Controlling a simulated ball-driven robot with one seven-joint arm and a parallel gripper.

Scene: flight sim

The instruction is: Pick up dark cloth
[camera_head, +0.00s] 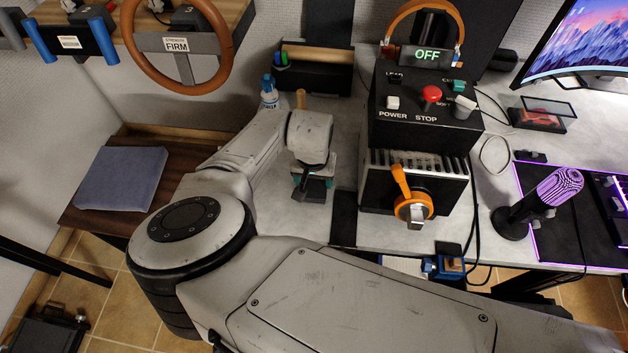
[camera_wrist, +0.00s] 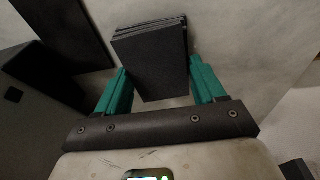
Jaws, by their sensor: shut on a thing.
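The dark cloth (camera_wrist: 152,62) is a folded, near-black stack with layered edges at its far end. In the wrist view it lies between the two green fingers of my gripper (camera_wrist: 158,75), which is shut on it. In the head view my gripper (camera_head: 313,181) points down over the pale worktop, left of the black control box. The dark cloth (camera_head: 313,192) shows there just below the fingers. I cannot tell whether it still touches the worktop.
A control box (camera_head: 425,115) with a red button and an orange-handled unit stand right of my gripper. A black pen holder (camera_head: 315,80) and blue bottle (camera_head: 269,92) are behind.

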